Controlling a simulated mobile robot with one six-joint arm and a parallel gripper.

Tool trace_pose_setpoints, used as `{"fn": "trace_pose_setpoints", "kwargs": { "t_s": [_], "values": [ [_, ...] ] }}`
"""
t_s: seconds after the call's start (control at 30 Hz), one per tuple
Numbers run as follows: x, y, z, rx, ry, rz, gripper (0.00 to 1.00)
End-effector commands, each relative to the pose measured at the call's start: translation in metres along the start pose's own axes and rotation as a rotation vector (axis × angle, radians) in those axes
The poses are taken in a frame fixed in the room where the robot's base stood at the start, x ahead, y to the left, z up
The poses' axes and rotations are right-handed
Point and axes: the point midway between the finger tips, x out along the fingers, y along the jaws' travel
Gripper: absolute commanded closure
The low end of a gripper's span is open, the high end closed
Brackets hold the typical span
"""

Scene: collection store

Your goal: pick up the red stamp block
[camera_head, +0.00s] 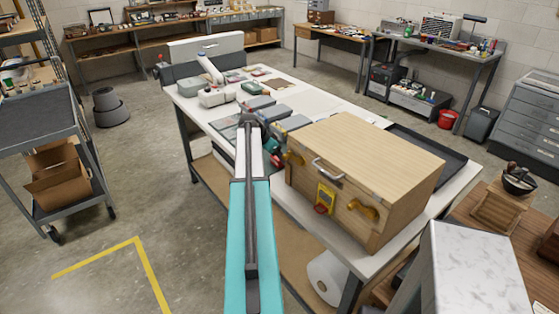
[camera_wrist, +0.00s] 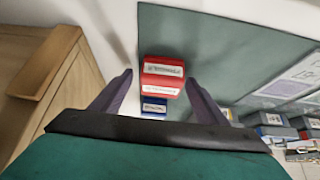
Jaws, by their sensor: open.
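The red stamp block (camera_wrist: 163,72) has a white label with dark print and shows in the wrist view. It lies on a grey-green mat (camera_wrist: 205,45). My gripper (camera_wrist: 159,77) is open, with one dark finger on each side of the block in the picture. I cannot tell whether the fingers are level with the block or short of it. A blue block (camera_wrist: 153,107) with a white label sits right next to the red one, on the near side. In the head view my arm reaches over the worktable, and the red block cannot be made out for certain there.
A large wooden chest (camera_head: 375,155) stands on the worktable close to the right of my arm; its side (camera_wrist: 50,75) fills the wrist view's left. Several grey boxes (camera_wrist: 285,135) lie to the right there. A dark trolley (camera_head: 40,115) stands at left; the floor between is clear.

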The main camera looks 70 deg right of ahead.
Motion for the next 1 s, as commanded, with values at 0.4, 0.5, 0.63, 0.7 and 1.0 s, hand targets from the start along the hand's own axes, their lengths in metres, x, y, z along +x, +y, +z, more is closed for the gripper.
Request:
{"fn": "trace_pose_setpoints", "kwargs": {
  "t_s": [0.4, 0.5, 0.63, 0.7, 1.0],
  "values": [
    [0.0, 0.0, 0.0, 0.0, 0.0, 0.0, 0.78],
    [0.0, 0.0, 0.0, 0.0, 0.0, 0.0, 0.78],
    [-0.001, 0.0, -0.001, 0.0, 0.0, 0.0, 0.78],
    [-0.002, 0.0, -0.002, 0.001, 0.0, 0.0, 0.78],
    [-0.019, 0.0, -0.013, 0.002, 0.001, -0.001, 0.78]
  ]
}}
